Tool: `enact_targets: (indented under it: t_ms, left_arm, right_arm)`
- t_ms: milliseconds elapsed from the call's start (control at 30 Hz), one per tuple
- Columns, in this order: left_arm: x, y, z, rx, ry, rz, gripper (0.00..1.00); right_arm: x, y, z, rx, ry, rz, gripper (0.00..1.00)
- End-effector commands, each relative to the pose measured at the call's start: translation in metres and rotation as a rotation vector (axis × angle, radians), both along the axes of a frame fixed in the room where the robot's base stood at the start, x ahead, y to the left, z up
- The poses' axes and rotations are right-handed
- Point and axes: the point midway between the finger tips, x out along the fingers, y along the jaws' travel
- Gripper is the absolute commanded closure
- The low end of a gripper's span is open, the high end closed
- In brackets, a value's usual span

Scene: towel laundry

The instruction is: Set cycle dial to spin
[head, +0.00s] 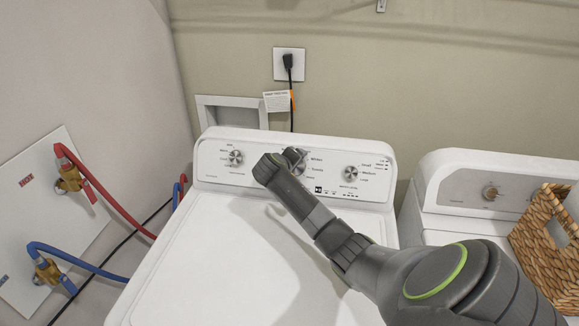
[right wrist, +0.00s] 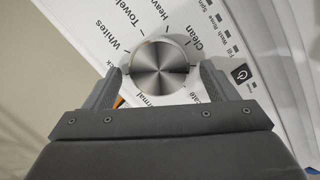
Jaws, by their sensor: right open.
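The cycle dial (head: 299,168) is the middle of three round silver knobs on the white washer's back panel, partly hidden by my right arm in the head view. In the right wrist view the cycle dial (right wrist: 160,66) shows large and metallic, ringed by labels including Whites, Towels, Heavy, Clean and Normal. My right gripper (right wrist: 162,82) is open, with one finger on each side of the dial's lower part. Small gaps seem to show between fingers and dial; contact is unclear. The gripper also shows in the head view (head: 293,155). I cannot tell the dial's setting. My left gripper is out of view.
The washer panel (head: 320,188) has a left knob (head: 236,157) and a right knob (head: 351,173). A power button (right wrist: 242,74) lies right of the dial. A second white machine (head: 450,190) with a wicker basket (head: 545,230) stands at right. Red and blue hoses are at left.

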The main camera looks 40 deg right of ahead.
Motion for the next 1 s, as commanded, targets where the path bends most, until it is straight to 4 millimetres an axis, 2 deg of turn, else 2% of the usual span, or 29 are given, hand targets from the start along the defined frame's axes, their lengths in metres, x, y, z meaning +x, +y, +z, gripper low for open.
enact_targets:
  t_ms: [267, 1000]
  left_arm:
    - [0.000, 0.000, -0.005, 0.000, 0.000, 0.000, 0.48]
    - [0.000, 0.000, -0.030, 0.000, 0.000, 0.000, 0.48]
  right_arm:
    - [-0.009, 0.019, 0.012, 0.001, -0.002, 0.002, 0.21]
    - [-0.062, 0.122, 0.082, 0.003, -0.003, 0.003, 0.21]
